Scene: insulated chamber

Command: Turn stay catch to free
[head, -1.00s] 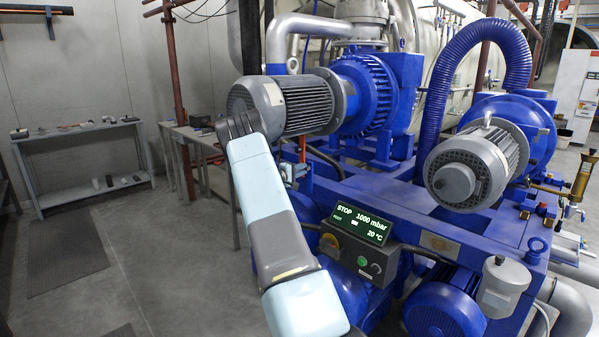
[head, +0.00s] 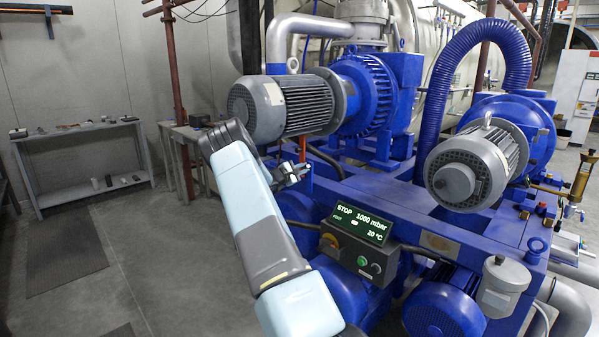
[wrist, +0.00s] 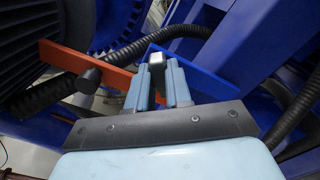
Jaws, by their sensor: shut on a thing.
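My gripper (wrist: 157,84) shows in the wrist view with its two light-blue fingers shut on a small block with a pale grey end face, which I take to be the stay catch (wrist: 156,59). The block sits at the near end of a blue plate (wrist: 195,72). In the head view my gripper (head: 303,172) is beside the blue frame, close under the upright orange bar (head: 302,149). The catch is too small to make out there.
A grey finned motor (head: 290,105) stands just above my gripper. A black corrugated hose (wrist: 125,52) passes behind the fingers. A control box with a lit display (head: 361,224) stands to the right of my arm. The floor at left (head: 130,270) is clear.

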